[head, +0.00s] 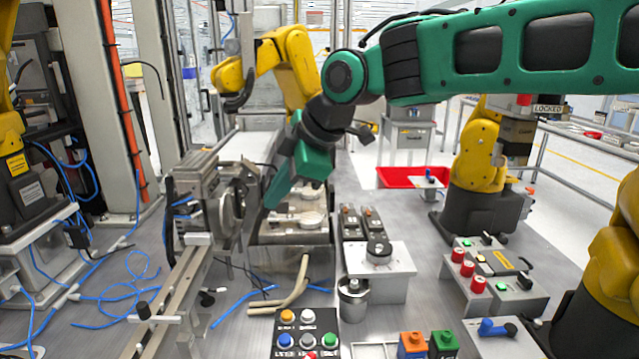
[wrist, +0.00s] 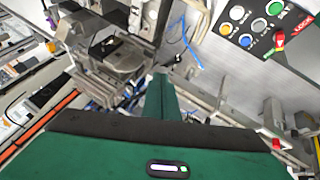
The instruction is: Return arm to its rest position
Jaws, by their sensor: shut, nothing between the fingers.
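My arm (head: 480,50) is green with black joints. It reaches in from the upper right of the head view and bends down at the elbow over the workbench. My gripper (head: 270,203) points down and left, just in front of the metal fixture and beside the clamp machine. It is shut and holds nothing. In the wrist view the gripper (wrist: 160,78) shows as a narrow green shape pointing up the picture, with the fixture behind it. Whether the fingertips touch the fixture cannot be told.
A metal clamp machine (head: 225,200) stands close left of my gripper. Yellow arms stand behind (head: 292,65) and at right (head: 478,150). A button panel (head: 300,350), a metal canister (head: 353,300) and a white block (head: 385,265) occupy the front. A red tray (head: 400,178) lies behind.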

